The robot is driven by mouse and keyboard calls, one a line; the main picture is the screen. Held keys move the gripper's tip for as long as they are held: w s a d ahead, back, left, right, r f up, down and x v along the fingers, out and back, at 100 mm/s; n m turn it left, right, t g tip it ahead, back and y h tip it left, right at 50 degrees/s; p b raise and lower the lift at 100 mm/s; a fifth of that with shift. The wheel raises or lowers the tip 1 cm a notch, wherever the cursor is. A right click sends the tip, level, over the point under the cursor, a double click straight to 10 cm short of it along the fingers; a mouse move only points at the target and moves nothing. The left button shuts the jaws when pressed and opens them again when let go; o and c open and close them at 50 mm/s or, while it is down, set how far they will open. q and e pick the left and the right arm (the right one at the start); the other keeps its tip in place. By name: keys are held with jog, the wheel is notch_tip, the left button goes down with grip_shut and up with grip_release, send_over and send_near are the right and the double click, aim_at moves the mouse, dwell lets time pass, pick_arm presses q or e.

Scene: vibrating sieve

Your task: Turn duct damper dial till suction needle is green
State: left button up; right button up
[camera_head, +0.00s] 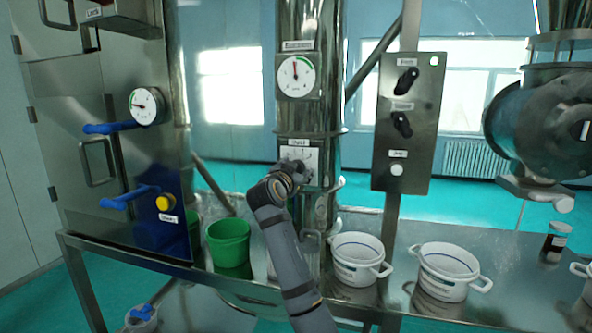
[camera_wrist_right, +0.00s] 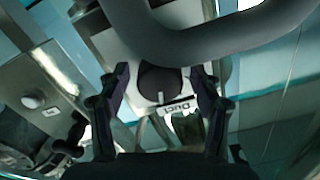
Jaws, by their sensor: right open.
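The suction gauge (camera_head: 296,76) is a round white dial on the vertical metal duct. Its red needle points about straight up, and a green band shows at its upper right; the needle looks just left of that band. Below it is the damper plate (camera_head: 313,157), whose dial is hidden behind my right gripper (camera_head: 291,172) in the head view. In the right wrist view the black round duct dial (camera_wrist_right: 158,80) has a white mark and an upside-down "DUCT" label. My right gripper (camera_wrist_right: 160,78) is open, one finger on each side of the dial; contact is unclear. My left gripper is out of view.
A switch panel (camera_head: 391,155) with two black knobs stands right of the duct. White buckets (camera_head: 357,275) and a green bucket (camera_head: 228,262) stand below. A cabinet with blue handles (camera_head: 110,127) is at left. A grey curved bar (camera_wrist_right: 225,37) crosses the wrist view.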

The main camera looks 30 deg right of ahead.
jog(key=shift+a, duration=0.1)
jog(key=v, duration=1.1)
jog(key=shift+s+a, duration=0.3)
